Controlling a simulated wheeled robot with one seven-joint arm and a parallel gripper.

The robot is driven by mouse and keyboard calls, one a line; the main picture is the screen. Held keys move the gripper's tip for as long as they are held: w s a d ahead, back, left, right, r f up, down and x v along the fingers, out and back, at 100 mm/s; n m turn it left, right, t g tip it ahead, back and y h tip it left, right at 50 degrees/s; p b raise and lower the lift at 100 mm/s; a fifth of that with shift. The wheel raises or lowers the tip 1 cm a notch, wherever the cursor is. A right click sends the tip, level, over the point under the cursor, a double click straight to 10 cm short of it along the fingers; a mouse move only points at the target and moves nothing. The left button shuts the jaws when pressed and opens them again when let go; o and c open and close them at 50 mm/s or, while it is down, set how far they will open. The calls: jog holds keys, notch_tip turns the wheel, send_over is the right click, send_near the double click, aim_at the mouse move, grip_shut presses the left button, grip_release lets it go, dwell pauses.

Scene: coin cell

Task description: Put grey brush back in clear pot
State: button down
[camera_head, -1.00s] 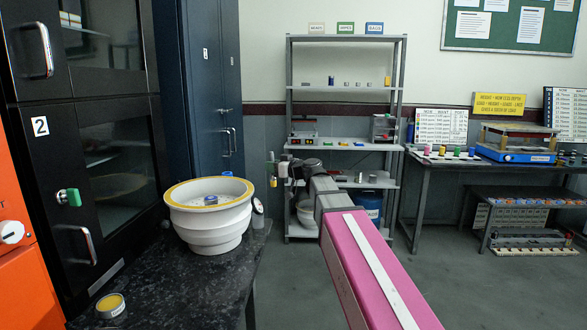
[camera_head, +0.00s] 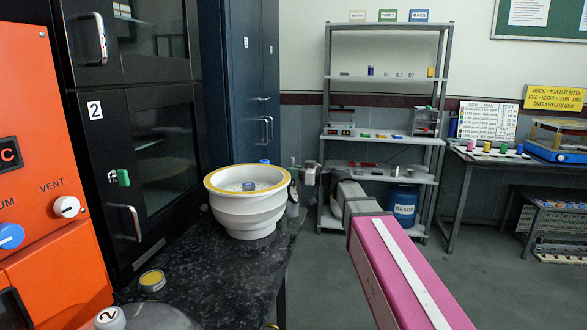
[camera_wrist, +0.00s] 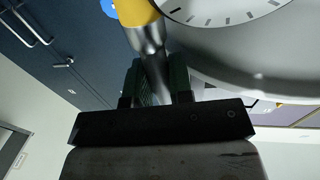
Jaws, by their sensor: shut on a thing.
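My gripper (camera_head: 296,173) is beyond the right side of the white bowl, at the counter's far right edge. In the wrist view its dark green fingers (camera_wrist: 158,85) are shut on a silvery-grey shaft with a yellow end, which I take to be the grey brush (camera_wrist: 151,45). The brush is too small to make out in the head view. A small greyish object (camera_head: 293,208) stands below the gripper beside the bowl; I cannot tell whether it is the clear pot. A round pale dial with black ticks (camera_wrist: 215,10) is close beside the brush's yellow end.
The white bowl with a yellow rim (camera_head: 247,222) stands on the black counter (camera_head: 215,275). A small yellow-topped tin (camera_head: 152,281) is nearer. Dark cabinets (camera_head: 135,150) line the left. A metal shelf (camera_head: 389,139) stands behind my arm. Open floor lies to the right.

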aim_at(293, 190)
jog(key=shift+f, duration=3.75)
jog(key=c, duration=0.9)
grip_release()
jog(key=shift+c, duration=0.2)
jog(key=v, duration=1)
jog(key=shift+d, duration=0.4)
jog(key=shift+s, duration=0.1)
